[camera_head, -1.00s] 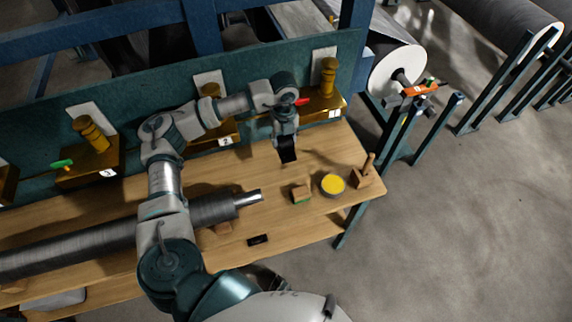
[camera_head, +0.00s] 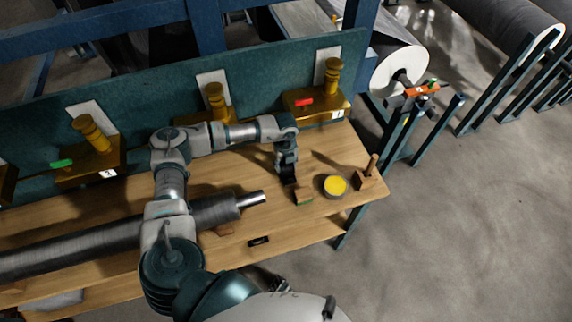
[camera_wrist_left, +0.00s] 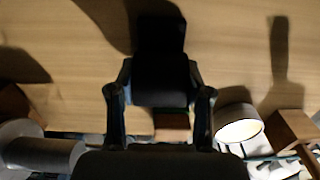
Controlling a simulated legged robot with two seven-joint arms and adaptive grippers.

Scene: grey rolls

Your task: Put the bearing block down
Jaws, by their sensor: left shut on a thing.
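The bearing block is a small black block (camera_wrist_left: 160,45), held between the two fingers of my left gripper (camera_wrist_left: 160,95) in the left wrist view. In the head view my left gripper (camera_head: 287,160) points down over the right part of the wooden bench (camera_head: 225,172), and the dark block hangs beneath it, partly hidden. The gripper is shut on the block. The block is close to the bench top; I cannot tell whether it touches. My right gripper does not show.
A small wooden block (camera_head: 304,196), a yellow-topped tin (camera_head: 336,185) and a wooden piece with a peg (camera_head: 369,180) stand right of the gripper. A grey roll (camera_head: 100,242) lies to the left. Brass blocks (camera_head: 316,104) line the back panel.

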